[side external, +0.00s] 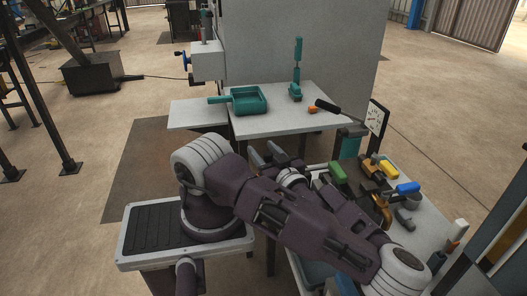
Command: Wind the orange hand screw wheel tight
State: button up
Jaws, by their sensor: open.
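An orange-brown curved part (382,211) shows among tools on the right bench; I cannot tell whether it is the hand screw wheel. No full orange wheel rim is clearly visible. My gripper (268,155) appears beyond my arm, at the near edge of the back table, with its grey fingers apart and nothing seen between them. It is well to the left of the orange-brown part. My arm hides much of the right bench's left side.
The right bench (432,238) also carries a green-handled tool (338,172), a yellow piece (388,168) and a blue-handled tool (408,188). The back table (270,128) holds a teal dustpan (248,100), a brush (296,90) and a black-handled tool (328,106).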

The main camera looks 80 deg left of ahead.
grip_shut()
jog(key=shift+w+a+m+t, duration=0.15)
jog(key=shift+w+m+t, duration=0.5)
jog(key=shift+t, duration=0.5)
jog(key=shift+w+a+m+t, duration=0.1)
jog(key=shift+w+m+t, duration=0.2)
jog(key=shift+m+t, duration=0.7)
grip_release()
jog(key=d, duration=0.6)
jog(key=shift+d, duration=0.2)
jog(key=shift+s+d, duration=0.1)
jog(key=shift+d, duration=0.25)
jog(key=shift+r, duration=0.1)
